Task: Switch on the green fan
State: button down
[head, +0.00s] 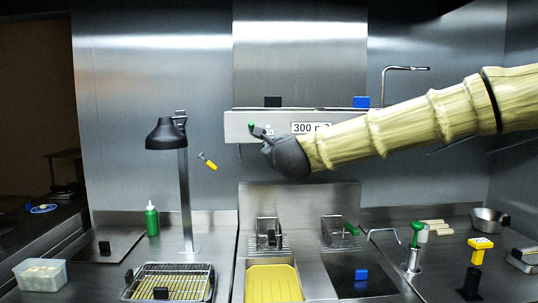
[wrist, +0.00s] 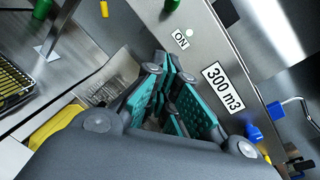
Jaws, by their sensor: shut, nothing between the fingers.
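The steel hood panel (head: 240,130) carries a white label reading "300 m3" (wrist: 223,86), partly hidden by my arm in the head view. A small green knob (head: 251,124) sits on the panel's left part; a green knob also shows at the top edge of the wrist view (wrist: 172,5), beyond an "ON" label (wrist: 180,39). My gripper (head: 265,136) is shut and empty in front of the panel, just right of and below the knob. Its teal-padded fingers (wrist: 165,65) are together, apart from the knob in the wrist view. Whether the knob is turned cannot be told.
A black lamp (head: 166,134) stands at left. Below are fryer baskets (head: 268,233), a yellow tray (head: 273,283), a green bottle (head: 152,219) and a green-topped dispenser (head: 416,236).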

jog(key=s, duration=0.2)
jog(key=shift+s+d+r, duration=0.1)
jog(key=shift+s+r, duration=0.05)
jog(key=shift+s, duration=0.15)
